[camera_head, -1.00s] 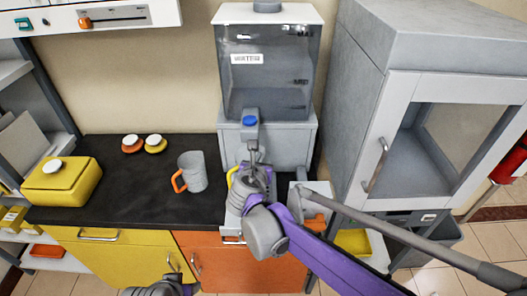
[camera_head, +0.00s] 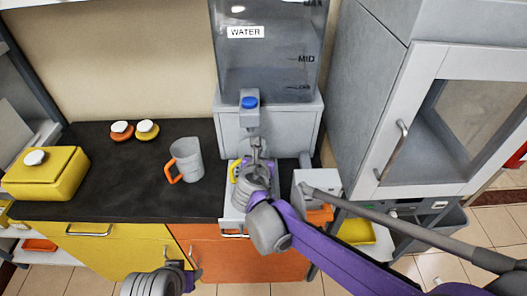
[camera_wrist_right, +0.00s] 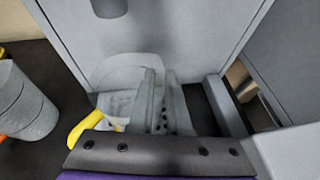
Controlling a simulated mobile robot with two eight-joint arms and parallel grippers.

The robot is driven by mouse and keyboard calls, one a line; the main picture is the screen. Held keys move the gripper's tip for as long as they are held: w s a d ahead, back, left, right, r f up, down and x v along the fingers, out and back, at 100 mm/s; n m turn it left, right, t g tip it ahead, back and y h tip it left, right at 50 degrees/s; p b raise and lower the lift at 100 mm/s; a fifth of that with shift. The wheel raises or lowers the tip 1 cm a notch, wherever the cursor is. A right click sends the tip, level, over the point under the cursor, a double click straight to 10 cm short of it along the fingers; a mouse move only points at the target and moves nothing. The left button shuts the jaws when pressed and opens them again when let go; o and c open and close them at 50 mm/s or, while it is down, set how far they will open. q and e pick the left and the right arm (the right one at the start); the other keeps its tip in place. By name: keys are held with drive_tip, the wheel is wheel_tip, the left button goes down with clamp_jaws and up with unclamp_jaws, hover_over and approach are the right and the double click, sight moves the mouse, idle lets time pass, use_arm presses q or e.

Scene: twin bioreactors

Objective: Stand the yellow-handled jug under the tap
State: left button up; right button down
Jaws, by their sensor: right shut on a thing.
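The yellow-handled jug is mostly hidden by my right gripper (camera_head: 257,155) in the head view, where its yellow handle (camera_head: 236,171) shows at the left. In the right wrist view its pale grey body (camera_wrist_right: 118,88) and yellow handle (camera_wrist_right: 84,130) show more clearly. My right gripper's fingers (camera_wrist_right: 160,105) are shut on the jug's wall. The tap (camera_head: 249,115), with a blue button, is on the grey stand below the water tank (camera_head: 265,65). The jug is close below the tap; its base is hidden. Only part of my left arm shows, at the bottom edge.
An orange-handled grey jug (camera_head: 187,160) stands on the black counter (camera_head: 100,190), left of my right gripper. A yellow box (camera_head: 48,175) and two white-topped lids (camera_head: 134,131) are farther left. A grey cabinet (camera_head: 400,120) stands close on the right. The counter's middle left is clear.

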drive_tip(key=shift+s+d+f, duration=0.1)
drive_tip(key=c, duration=0.9)
unclamp_jaws()
drive_tip(key=shift+o, duration=0.2)
drive_tip(key=shift+r, duration=0.25)
drive_tip(key=v, duration=1.2)
drive_tip(key=shift+f, duration=0.1)
